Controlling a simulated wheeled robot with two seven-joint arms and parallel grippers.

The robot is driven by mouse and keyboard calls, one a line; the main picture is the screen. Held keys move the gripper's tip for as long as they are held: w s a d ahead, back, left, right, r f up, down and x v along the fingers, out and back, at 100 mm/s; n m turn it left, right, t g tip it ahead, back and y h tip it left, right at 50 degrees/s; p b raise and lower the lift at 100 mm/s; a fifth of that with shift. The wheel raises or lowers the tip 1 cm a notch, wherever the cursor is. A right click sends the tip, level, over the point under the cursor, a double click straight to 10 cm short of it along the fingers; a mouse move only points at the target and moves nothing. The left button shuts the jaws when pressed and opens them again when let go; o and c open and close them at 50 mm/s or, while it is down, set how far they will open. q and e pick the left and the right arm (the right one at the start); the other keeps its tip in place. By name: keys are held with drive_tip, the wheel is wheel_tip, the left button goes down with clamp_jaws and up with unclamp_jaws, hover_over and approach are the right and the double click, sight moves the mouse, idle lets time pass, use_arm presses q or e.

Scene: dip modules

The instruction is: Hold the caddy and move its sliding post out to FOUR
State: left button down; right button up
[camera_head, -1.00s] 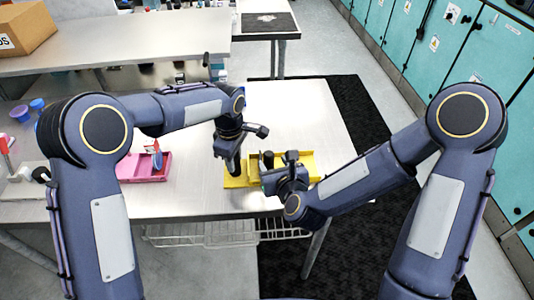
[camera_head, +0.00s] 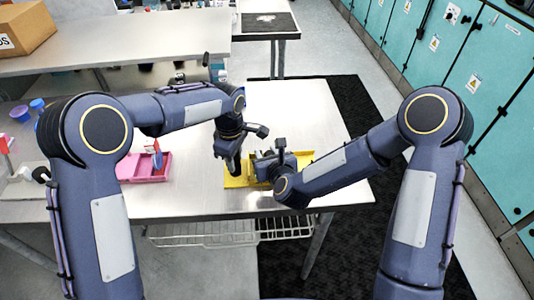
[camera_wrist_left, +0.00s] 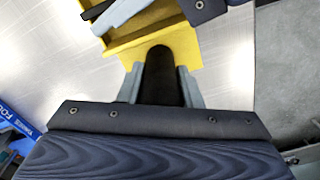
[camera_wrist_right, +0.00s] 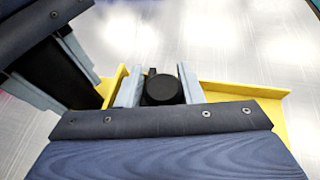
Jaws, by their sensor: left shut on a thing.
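The yellow caddy (camera_head: 236,182) lies on the metal table. It shows as a yellow tray in the left wrist view (camera_wrist_left: 187,42) and as yellow edges in the right wrist view (camera_wrist_right: 245,91). My left gripper (camera_head: 233,166) is shut on the caddy's dark upright handle (camera_wrist_left: 160,75) at its left end. My right gripper (camera_head: 262,164) is at the middle of the caddy, its fingers on either side of a round black post (camera_wrist_right: 163,89), which I take as the sliding post. These fingers look open around it. Any position marks on the caddy are hidden or too small to read.
A pink tray (camera_head: 152,170) stands left of the caddy, with blue cups (camera_head: 37,104) farther left. A raised metal shelf (camera_head: 130,48) carries a cardboard box (camera_head: 24,31). The table right of the caddy (camera_head: 325,150) is clear.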

drive_tip(key=shift+d, duration=0.1)
clamp_jaws()
use_arm(q)
drive_tip(key=shift+a, duration=0.1)
use_arm(e)
drive_tip(key=d, duration=0.8)
drive_tip(key=o, duration=0.6)
unclamp_jaws()
drive_tip(key=shift+a, duration=0.1)
drive_tip(key=shift+o, duration=0.2)
drive_tip(key=v, duration=1.2)
